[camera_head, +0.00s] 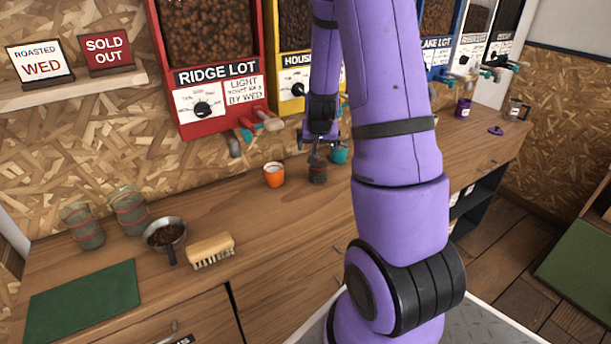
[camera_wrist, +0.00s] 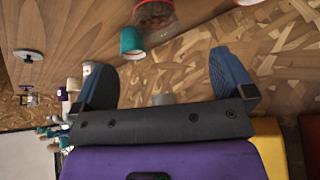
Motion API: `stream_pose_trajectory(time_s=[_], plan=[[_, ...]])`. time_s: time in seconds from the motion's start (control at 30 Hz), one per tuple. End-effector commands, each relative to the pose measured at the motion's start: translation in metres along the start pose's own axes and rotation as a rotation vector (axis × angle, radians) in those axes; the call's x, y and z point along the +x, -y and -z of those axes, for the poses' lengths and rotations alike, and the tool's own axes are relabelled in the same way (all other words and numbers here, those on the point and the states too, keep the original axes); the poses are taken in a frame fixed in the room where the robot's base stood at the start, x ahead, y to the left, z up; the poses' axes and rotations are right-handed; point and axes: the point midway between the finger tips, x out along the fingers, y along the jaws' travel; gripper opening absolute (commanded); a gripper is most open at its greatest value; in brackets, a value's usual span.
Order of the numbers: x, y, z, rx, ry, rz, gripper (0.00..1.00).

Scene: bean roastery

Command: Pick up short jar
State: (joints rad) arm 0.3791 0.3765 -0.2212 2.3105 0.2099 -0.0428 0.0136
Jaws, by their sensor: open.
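A small glass jar (camera_head: 318,173) with dark contents stands upright on the wooden counter, below my gripper. It looks like the short jar. In the wrist view a clear jar with a reddish band (camera_wrist: 155,13) shows at the top edge, partly cut off, beyond the fingertips. My gripper (camera_head: 317,150) points down just above the jar, open and empty. Its two blue fingers also show spread apart in the wrist view (camera_wrist: 162,62). A gap remains between the fingertips and the jar. Two taller glass jars with red bands (camera_head: 82,227) (camera_head: 130,211) stand at the far left.
A teal cup (camera_head: 339,154) stands close beside the small jar, and an orange cup (camera_head: 274,175) is to its left. A pan of beans (camera_head: 165,235), a brush (camera_head: 211,250) and a green mat (camera_head: 85,300) lie farther left. Bean dispensers (camera_head: 207,104) line the wall behind.

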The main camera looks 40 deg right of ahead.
Motion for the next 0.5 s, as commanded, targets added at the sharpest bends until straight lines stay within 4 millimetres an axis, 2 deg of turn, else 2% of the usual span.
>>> stream_pose_trajectory(time_s=[0.03, 0.2, 0.5], plan=[[0.010, -0.007, -0.001, 0.010, 0.000, -0.015, 1.00], [0.026, -0.018, -0.001, 0.024, -0.008, -0.038, 1.00], [0.061, -0.020, -0.001, 0.026, -0.008, -0.040, 1.00]])
